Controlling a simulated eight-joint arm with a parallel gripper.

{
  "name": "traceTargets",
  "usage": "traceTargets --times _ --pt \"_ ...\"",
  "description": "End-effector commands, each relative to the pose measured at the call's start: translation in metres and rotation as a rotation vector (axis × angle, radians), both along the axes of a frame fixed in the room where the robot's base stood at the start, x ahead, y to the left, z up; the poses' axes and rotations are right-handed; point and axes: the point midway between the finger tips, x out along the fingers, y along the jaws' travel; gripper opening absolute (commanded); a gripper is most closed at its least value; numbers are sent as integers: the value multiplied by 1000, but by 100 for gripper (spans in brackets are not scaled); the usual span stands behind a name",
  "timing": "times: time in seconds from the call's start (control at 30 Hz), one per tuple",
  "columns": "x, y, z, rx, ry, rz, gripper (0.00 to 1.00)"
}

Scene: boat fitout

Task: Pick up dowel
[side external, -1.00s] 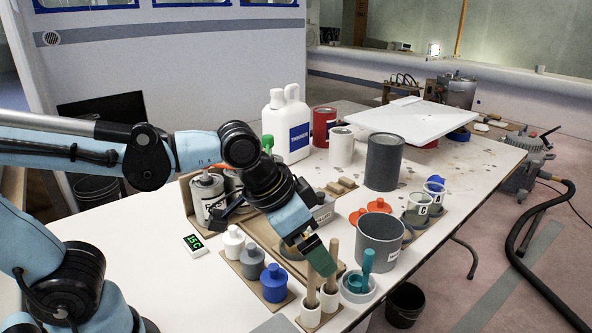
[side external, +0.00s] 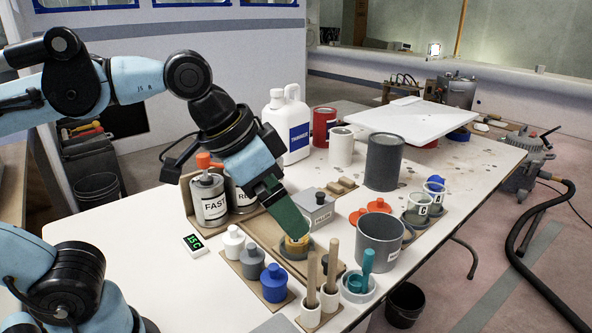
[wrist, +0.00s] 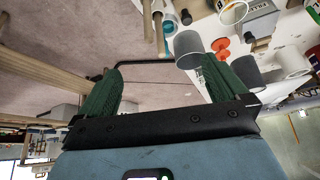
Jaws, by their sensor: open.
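Two light wooden dowels stand upright in small white cups near the front edge of the table in the side external view: the left dowel (side external: 311,275) and the right dowel (side external: 332,262). Both also show at the top of the wrist view, the left-hand one (wrist: 148,22) and the right-hand one (wrist: 159,35). My gripper (side external: 300,236) has green fingers and points down and right, behind and left of the dowels, apart from them. In the wrist view my gripper (wrist: 162,70) is open, with nothing between its fingers. One finger hides the other in the side view.
A grey pot (side external: 379,240) stands right of the dowels, with a teal-handled tool (side external: 367,262) in front of it. White, grey and blue lidded bottles (side external: 274,283) stand left. A grey box (side external: 313,208) stands behind.

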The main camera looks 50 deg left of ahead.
Motion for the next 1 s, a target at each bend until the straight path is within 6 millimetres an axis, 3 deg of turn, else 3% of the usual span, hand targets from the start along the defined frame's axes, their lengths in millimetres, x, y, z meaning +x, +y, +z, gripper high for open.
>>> traceTargets --times 0.13,0.3,0.47,0.8,1.0 --pt "11 18 -22 -7 -24 72 100" --pt "24 55 -66 -17 -77 208 100" --pt "25 81 -94 -20 -114 297 100" --pt "24 89 -103 -20 -125 322 48" --pt "24 89 -103 -20 -125 322 46"
